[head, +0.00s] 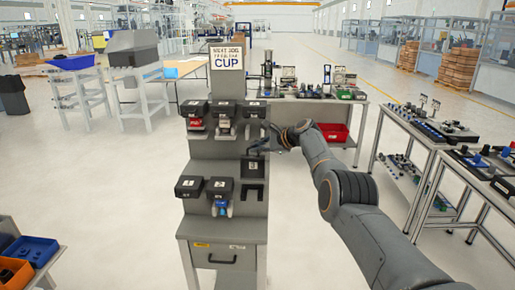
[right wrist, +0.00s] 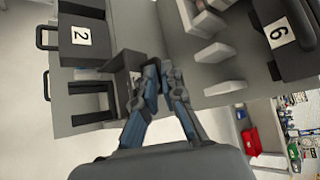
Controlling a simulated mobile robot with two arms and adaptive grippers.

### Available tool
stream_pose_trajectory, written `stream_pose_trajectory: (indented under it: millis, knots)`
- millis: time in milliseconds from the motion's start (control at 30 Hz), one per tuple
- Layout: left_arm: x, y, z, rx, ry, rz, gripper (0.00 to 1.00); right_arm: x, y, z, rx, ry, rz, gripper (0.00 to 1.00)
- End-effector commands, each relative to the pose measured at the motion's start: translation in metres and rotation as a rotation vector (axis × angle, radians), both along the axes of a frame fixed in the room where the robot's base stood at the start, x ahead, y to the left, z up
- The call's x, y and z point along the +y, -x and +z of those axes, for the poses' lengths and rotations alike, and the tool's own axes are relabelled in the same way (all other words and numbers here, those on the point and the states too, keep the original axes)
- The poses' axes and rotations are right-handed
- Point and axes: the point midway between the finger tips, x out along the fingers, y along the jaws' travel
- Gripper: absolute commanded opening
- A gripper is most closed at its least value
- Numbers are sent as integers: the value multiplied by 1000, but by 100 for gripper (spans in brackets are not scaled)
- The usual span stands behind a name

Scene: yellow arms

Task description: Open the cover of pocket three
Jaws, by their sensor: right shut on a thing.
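The pocket three cover (head: 252,167) is a dark panel with a white number label, at the right end of the rack's lower row. It stands raised, tilted up at the back of its pocket. Below it the pocket three opening (head: 252,192) shows as a dark frame with no item visible in it. My right gripper (head: 262,146) is at the cover's top edge. In the right wrist view my right gripper (right wrist: 154,84) is shut on the dark cover (right wrist: 126,74), seen nearly edge-on. My left gripper is out of view.
The number 2 cover (head: 220,187) is down beside pocket three. The number 6 cover (head: 255,109) is above, close to my right wrist. A sign reading CUP (head: 228,55) tops the rack. Tables with parts and a red bin (head: 333,132) stand to the right.

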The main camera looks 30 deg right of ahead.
Motion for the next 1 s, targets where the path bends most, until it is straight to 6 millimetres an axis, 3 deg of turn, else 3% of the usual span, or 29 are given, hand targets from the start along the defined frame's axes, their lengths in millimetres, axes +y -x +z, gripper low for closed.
stream_pose_trajectory:
  millis: [33,133,167,633,1000]
  knots:
    - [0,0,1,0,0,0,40,-2,-3,12,-22,0,-7,10]
    - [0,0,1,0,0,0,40,-2,-2,11,-22,0,-7,30]
    - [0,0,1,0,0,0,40,-2,-2,11,-21,0,-7,31]
    - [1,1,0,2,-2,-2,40,-4,2,6,-10,1,-4,31]
    - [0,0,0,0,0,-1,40,-8,20,15,-9,4,-3,31]
